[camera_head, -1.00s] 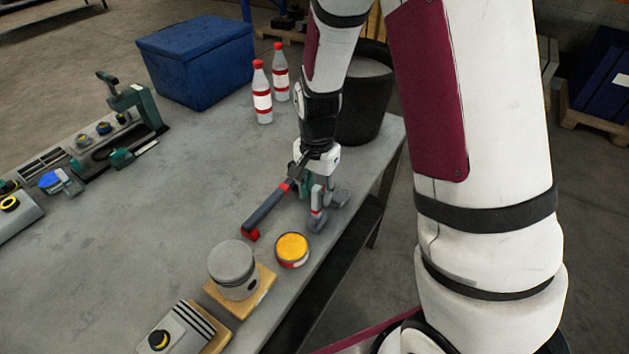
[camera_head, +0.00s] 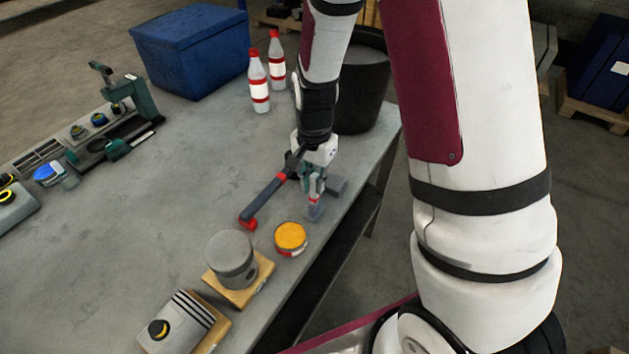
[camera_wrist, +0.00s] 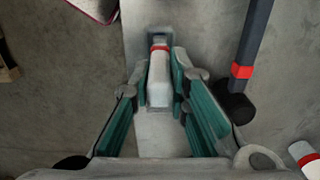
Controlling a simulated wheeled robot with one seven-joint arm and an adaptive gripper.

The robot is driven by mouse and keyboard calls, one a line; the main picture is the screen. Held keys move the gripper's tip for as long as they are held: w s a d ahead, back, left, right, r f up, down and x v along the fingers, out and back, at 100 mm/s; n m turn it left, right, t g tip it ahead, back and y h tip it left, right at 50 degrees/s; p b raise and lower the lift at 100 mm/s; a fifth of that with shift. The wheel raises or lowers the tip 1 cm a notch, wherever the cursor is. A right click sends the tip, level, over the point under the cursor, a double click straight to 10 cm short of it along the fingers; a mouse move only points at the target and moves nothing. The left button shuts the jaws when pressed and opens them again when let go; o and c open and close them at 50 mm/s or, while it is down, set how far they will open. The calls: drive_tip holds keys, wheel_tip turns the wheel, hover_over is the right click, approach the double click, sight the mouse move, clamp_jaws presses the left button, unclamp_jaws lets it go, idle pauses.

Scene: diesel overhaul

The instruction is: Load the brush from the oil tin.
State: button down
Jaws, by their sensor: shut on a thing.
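The oil tin (camera_head: 290,238), open with an orange-yellow top, stands near the bench's front edge. My gripper (camera_head: 315,190) is above the bench, beyond the tin in the head view. Its teal fingers, also in the wrist view (camera_wrist: 160,88), are shut on a pale grey handle with a red band, which I take to be the brush (camera_wrist: 159,75). The brush also shows in the head view (camera_head: 315,208), apart from the tin. Its bristles are not clear, and I cannot tell whether it still touches the grey surface beneath.
A dark bar with red bands (camera_head: 265,200) lies just left of my gripper. A piston (camera_head: 231,258) on a wooden block stands beside the tin. A black bucket (camera_head: 360,95), two bottles (camera_head: 259,85) and a blue crate (camera_head: 190,50) stand behind. The bench's middle-left is clear.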

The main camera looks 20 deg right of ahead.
drive_tip(key=shift+r+p, duration=1.25)
drive_tip(key=shift+r, duration=1.85)
